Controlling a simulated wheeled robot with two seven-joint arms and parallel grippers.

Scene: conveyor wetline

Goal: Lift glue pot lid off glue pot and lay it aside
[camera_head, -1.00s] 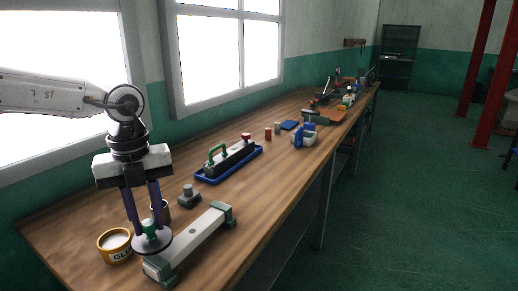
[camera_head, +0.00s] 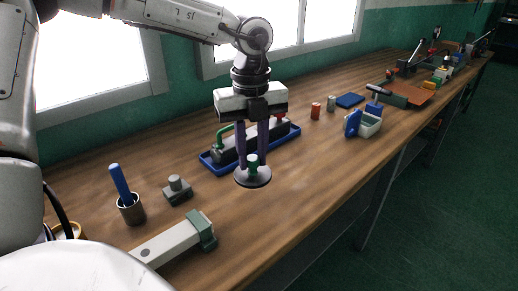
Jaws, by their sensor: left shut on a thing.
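The glue pot (camera_head: 68,231) is at the lower left, a yellow-orange rim mostly hidden behind my own white body. The lid is well to the right of the pot. My right gripper is not in view.
A grey bar with green ends (camera_head: 171,241) lies at the front. A cup with a blue handle (camera_head: 130,210) and a grey block (camera_head: 177,191) stand behind it. The blue tray (camera_head: 212,167) is behind the lid. Bare wood (camera_head: 285,195) lies to the lid's right.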

